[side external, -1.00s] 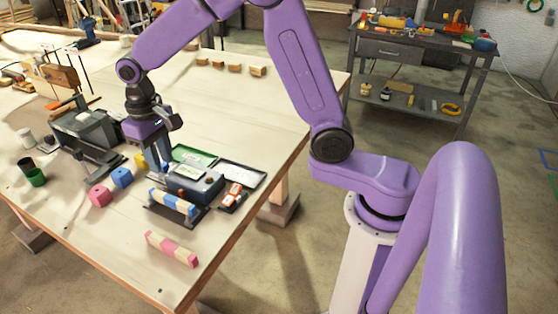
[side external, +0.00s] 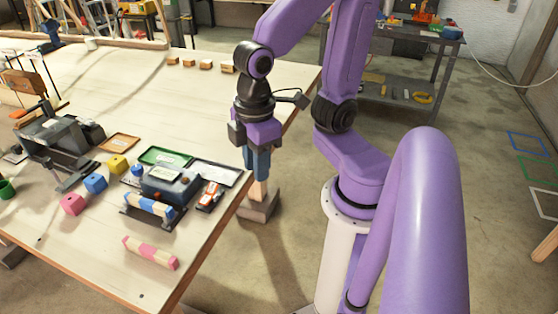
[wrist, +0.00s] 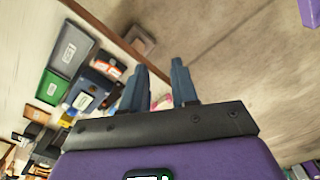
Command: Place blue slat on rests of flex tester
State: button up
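The blue-and-white banded slat (side external: 149,207) lies lengthwise along the front of the flex tester (side external: 170,184), a dark grey-blue box on a black base. It appears to sit across the tester's rests, though the exact contact at its ends is too small to tell. My gripper (side external: 257,178) is right of the tester, near the table's right edge and apart from the slat. In the wrist view my gripper's two blue fingers (wrist: 160,80) stand apart with nothing held between them. The tester (wrist: 88,90) shows left of the fingers there.
A pink-and-white slat (side external: 150,252) lies in front of the tester. Pink (side external: 73,204), blue (side external: 95,183) and yellow (side external: 118,165) blocks stand to its left. Green (side external: 166,156) and grey (side external: 216,173) trays lie behind. An orange-and-white item (side external: 210,197) is beside the tester. The table's front-right corner is bare.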

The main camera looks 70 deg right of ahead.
jog(key=shift+n, duration=0.8)
jog(key=s, duration=0.1)
jog(key=s+d, duration=0.2)
jog(key=shift+s+f, duration=0.2)
jog(key=shift+s, duration=0.2)
